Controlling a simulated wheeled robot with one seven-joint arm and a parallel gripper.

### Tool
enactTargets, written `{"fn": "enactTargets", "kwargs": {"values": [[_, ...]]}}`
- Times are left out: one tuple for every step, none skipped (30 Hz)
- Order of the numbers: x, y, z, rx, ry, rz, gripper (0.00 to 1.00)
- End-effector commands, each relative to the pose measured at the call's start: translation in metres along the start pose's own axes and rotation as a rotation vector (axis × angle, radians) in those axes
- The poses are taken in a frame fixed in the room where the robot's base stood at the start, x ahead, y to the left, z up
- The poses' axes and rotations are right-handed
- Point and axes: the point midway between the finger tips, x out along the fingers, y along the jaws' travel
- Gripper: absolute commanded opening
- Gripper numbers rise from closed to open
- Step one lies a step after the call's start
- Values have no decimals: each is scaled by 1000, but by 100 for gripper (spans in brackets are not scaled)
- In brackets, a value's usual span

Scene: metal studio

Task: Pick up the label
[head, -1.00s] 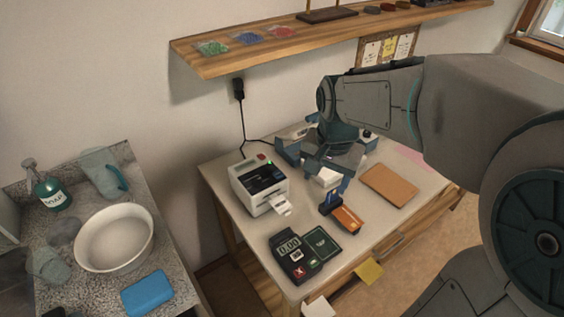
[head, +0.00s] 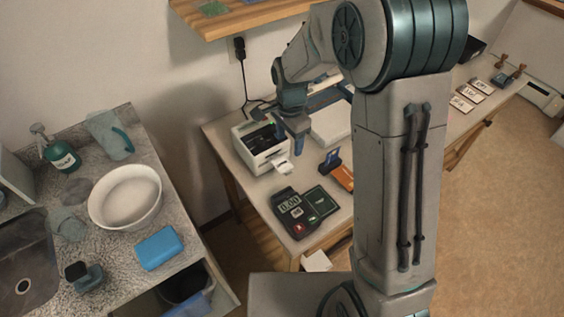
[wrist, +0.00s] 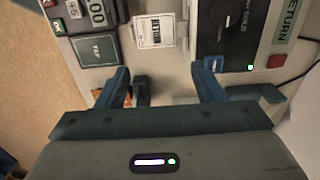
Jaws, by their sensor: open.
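The label (head: 283,166) is a small white paper at the front slot of the white label printer (head: 257,159). In the wrist view the label (wrist: 153,30) shows dark print and lies beside the printer's dark top (wrist: 232,22). My gripper (head: 296,136) is above the table, close to the printer's right side. In the wrist view its two blue fingers are spread, with the gap (wrist: 161,82) empty and the label beyond the fingertips. The gripper does not touch the label.
A card terminal (head: 291,211) stands just in front of the printer. An orange-and-blue tool (head: 338,172) lies to the right. A power cord (head: 244,75) runs down the wall behind the printer. A shelf (head: 240,22) hangs above. A counter with a white bowl (head: 125,198) is at left.

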Motion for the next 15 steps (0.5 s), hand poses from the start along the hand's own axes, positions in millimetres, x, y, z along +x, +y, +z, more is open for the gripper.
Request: {"fn": "enactTargets", "kwargs": {"values": [[4, 0, 0, 0, -1, 2, 62], [6, 0, 0, 0, 0, 1, 62], [8, 0, 0, 0, 0, 0, 62], [9, 0, 0, 0, 0, 0, 62], [11, 1, 0, -1, 0, 1, 62], [14, 1, 1, -1, -1, 2, 62], [18, 2, 1, -1, -1, 3, 62], [22, 3, 2, -1, -2, 5, 62], [28, 3, 3, -1, -2, 4, 62], [32, 4, 3, -1, -2, 5, 62], [37, 4, 4, -1, -2, 4, 62], [43, 4, 4, -1, -2, 4, 62], [47, 4, 4, -1, -2, 3, 62], [50, 4, 4, -1, -2, 3, 62], [54, 4, 4, -1, -1, 3, 62]]}}
